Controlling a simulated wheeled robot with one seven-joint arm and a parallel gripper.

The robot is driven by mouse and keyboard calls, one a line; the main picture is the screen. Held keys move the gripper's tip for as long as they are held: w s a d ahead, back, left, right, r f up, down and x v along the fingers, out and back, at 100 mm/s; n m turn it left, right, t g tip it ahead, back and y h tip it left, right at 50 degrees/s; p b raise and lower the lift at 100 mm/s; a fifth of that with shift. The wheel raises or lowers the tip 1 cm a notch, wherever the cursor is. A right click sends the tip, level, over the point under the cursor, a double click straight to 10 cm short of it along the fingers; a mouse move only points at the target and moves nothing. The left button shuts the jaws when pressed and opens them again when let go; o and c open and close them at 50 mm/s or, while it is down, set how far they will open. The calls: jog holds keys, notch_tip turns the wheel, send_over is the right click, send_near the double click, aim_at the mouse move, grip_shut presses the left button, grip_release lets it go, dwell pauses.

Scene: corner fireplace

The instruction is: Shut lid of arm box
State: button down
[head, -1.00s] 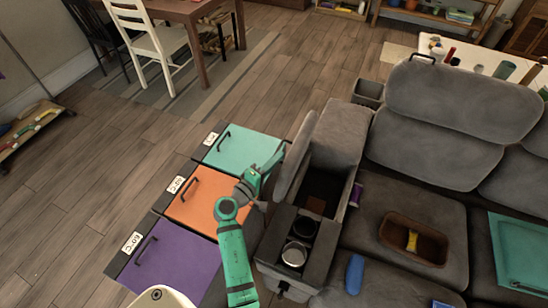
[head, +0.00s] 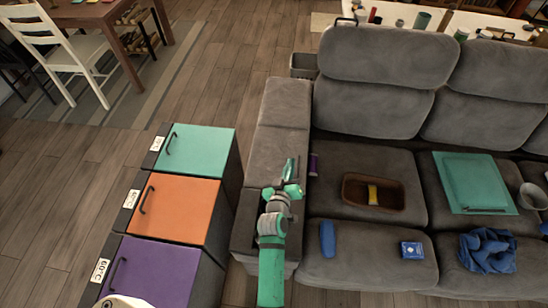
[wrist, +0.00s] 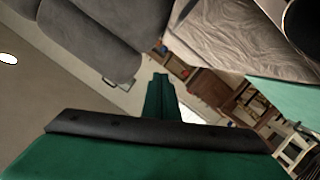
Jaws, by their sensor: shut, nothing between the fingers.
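The grey sofa's arm box has its padded lid (head: 276,155) lying down flat in the head view, level with the rear part of the armrest (head: 285,103). No opening into the box shows. My gripper (head: 290,168) is over the front right part of the lid, fingers together and empty. I cannot tell whether it touches the lid. The front of the armrest, where the cup holders were, is mostly hidden behind my arm.
Left of the armrest stand cabinets with teal (head: 200,150), orange (head: 178,210) and purple (head: 150,272) tops. On the seats lie a brown basket (head: 357,200), a blue object (head: 327,239), a teal board (head: 470,182) and a blue cloth (head: 488,250). Floor is clear behind the cabinets.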

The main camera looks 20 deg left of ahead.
jog(key=m, duration=0.1)
send_over(304, 179)
jog(key=s, duration=0.3)
notch_tip(304, 179, down, 7)
jog(key=shift+f, duration=0.1)
jog(key=shift+w+d+f, duration=0.1)
jog(key=shift+d+f, duration=0.25)
jog(key=shift+f, duration=0.4)
notch_tip(304, 179, up, 4)
jog(key=shift+r, duration=0.15)
jog(key=d+v, duration=0.1)
jog(key=v, duration=0.9)
jog(key=shift+d, duration=0.1)
